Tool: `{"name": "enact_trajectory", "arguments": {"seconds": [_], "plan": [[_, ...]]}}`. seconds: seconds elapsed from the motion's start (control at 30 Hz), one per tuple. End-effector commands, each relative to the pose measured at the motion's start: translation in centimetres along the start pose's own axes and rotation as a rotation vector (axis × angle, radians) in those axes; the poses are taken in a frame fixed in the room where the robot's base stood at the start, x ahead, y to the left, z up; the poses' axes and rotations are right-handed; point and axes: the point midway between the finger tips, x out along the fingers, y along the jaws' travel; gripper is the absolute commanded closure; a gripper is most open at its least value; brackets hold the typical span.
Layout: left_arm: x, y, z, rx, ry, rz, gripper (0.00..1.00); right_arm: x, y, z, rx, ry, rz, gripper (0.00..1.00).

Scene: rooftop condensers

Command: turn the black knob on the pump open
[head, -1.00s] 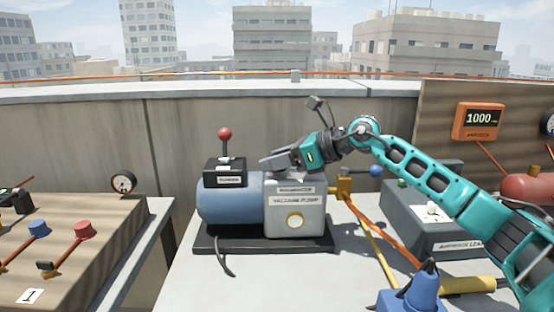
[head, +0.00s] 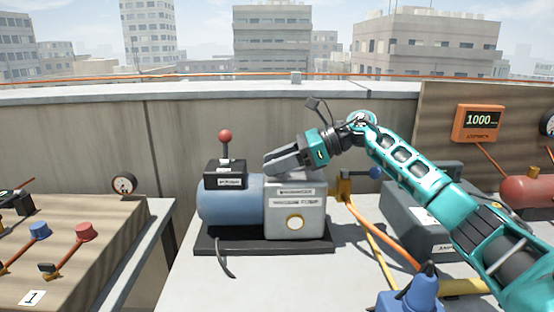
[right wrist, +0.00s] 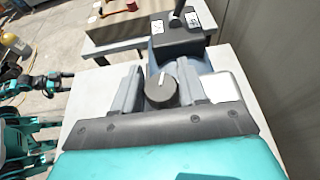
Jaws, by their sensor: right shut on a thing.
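The vacuum pump (head: 295,222) has a blue motor and a grey box and stands on a dark base plate. The black knob (right wrist: 161,91), round with a white pointer line, is on top of the grey box in the right wrist view. My right gripper (head: 270,164) reaches down over the pump from the right. Its two fingers sit on either side of the knob and are shut on it. In the head view the fingers hide the knob. My left gripper is not in the head view.
A black switch box (head: 226,176) with a red-balled lever stands on the motor, close left of my fingers. A brass valve (head: 346,184) with orange hoses is right of the pump. A blue cone-shaped thing (head: 412,296) stands at the front.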

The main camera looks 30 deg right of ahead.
Motion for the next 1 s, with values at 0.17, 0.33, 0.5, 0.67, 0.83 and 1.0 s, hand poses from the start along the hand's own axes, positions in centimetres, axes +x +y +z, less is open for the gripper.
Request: {"name": "enact_trajectory", "arguments": {"seconds": [0.17, 0.33, 0.5, 0.67, 0.83, 1.0], "plan": [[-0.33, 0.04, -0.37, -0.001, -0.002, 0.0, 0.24, -0.03, -0.04, 0.23, -0.047, -0.003, 0.116, 0.89], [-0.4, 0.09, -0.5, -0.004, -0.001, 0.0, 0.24, -0.02, 0.02, 0.14, -0.082, -0.001, 0.198, 0.89], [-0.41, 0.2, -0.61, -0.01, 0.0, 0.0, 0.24, -0.03, 0.05, 0.03, -0.102, 0.001, 0.248, 0.89], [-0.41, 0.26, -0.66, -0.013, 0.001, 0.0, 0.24, 0.0, 0.1, -0.03, -0.112, 0.002, 0.271, 0.89], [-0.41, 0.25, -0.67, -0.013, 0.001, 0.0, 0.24, 0.0, 0.14, -0.07, -0.114, 0.003, 0.277, 0.89], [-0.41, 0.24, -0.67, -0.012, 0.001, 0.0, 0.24, 0.0, 0.14, -0.09, -0.113, 0.003, 0.276, 0.89]]}}
